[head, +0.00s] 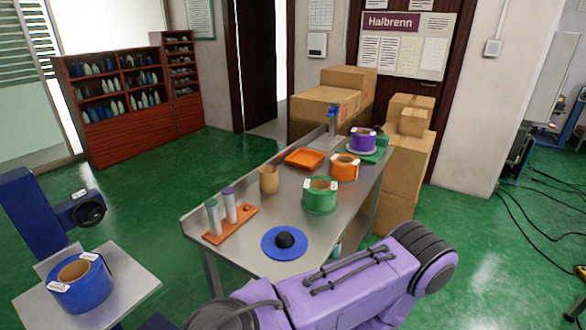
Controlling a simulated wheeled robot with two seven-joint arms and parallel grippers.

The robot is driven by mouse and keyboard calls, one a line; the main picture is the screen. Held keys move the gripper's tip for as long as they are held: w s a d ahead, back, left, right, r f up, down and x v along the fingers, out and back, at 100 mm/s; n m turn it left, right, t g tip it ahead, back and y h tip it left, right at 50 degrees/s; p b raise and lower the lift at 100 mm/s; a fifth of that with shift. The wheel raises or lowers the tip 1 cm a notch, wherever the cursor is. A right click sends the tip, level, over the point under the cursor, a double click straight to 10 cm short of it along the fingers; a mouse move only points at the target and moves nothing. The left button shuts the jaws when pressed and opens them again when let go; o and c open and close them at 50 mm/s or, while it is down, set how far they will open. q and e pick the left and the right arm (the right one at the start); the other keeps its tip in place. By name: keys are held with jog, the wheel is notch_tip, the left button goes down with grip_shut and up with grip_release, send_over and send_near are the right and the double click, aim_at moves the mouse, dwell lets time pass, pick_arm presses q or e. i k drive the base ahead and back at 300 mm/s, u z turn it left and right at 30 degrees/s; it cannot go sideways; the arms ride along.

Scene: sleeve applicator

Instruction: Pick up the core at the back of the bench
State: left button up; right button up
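A tan cardboard core (269,180) stands upright on the metal bench (259,224), near its left long edge, behind an orange-brown rack. No gripper of mine touches it. A purple arm link of mine crosses the bottom of the head view and covers the bench's near right corner. Neither of my grippers is visible.
A rack (231,224) with two capped tubes, a blue disc (270,242) with a black knob, a green roll (320,196), an orange roll (345,167), an orange tray (304,158) and a purple roll (363,139) occupy the bench. Cardboard boxes (324,106) stand behind it.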

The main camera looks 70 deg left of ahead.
aim_at(269, 180)
jog(key=i, duration=2.1)
jog(key=u, duration=1.8)
